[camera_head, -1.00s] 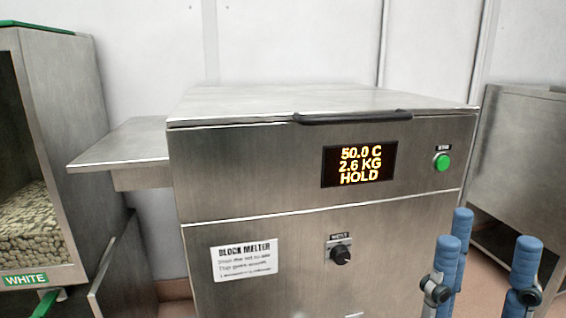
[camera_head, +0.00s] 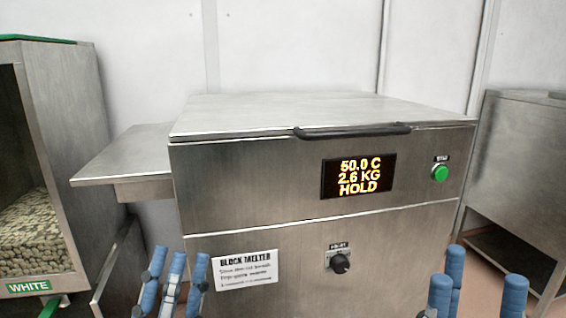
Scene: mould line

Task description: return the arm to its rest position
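My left gripper (camera_head: 176,280) shows at the bottom left, its blue fingers pointing up in front of the block melter (camera_head: 220,175). Its fingers stand apart with nothing between them. My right gripper (camera_head: 478,290) shows at the bottom right. Its blue fingers are spread wide and empty, in front of the melter's right side. Both grippers are cut off by the lower edge of the picture, so the wrists and arms are mostly hidden. Neither gripper visibly holds anything.
The melter's lid (camera_head: 300,113) is shut; its display (camera_head: 358,176) reads 50.0 C, 2.6 KG, HOLD. A green button (camera_head: 439,173) and a knob (camera_head: 340,262) are on its front. A side shelf (camera_head: 125,160) juts left. A bin labelled WHITE (camera_head: 75,110) holds pale pieces. A steel cabinet (camera_head: 520,170) stands right.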

